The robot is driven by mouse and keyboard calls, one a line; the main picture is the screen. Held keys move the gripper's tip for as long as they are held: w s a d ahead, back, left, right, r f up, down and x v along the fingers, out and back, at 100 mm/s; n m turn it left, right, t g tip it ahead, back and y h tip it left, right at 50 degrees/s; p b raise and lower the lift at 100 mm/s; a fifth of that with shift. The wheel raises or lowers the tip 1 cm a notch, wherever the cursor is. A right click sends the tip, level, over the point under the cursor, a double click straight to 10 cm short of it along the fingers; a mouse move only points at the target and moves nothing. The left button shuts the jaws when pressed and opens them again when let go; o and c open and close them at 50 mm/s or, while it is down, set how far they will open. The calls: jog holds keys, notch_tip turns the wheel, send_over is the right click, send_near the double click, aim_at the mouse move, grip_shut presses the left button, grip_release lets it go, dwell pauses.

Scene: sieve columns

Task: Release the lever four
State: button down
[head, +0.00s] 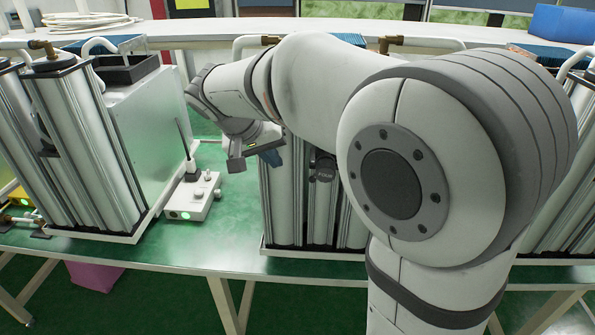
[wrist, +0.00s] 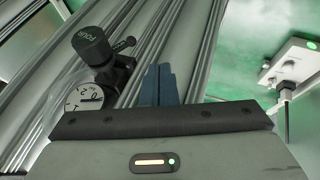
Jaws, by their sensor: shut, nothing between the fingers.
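The black lever knob marked FOUR (wrist: 92,44) shows in the wrist view, on a black valve body on the ribbed metal column. A small black pin sticks out on its right side. In the head view the knob (head: 322,168) is on the front of the middle column unit, partly behind my arm. My gripper (wrist: 159,84) has its blue fingers together and empty, right of and below the knob in the wrist view, apart from it. In the head view my gripper (head: 271,156) is left of the knob.
A round gauge (wrist: 84,97) sits below the knob, partly hidden by my gripper body. A white control box (head: 193,196) with an antenna and green light stands left on the green table. Another column unit (head: 84,140) stands further left.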

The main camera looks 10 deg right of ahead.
jog(key=w+d+f+p, duration=0.1)
jog(key=d+f, duration=0.4)
jog(key=d, duration=0.1)
jog(key=shift+f, duration=0.35)
jog(key=shift+d, duration=0.1)
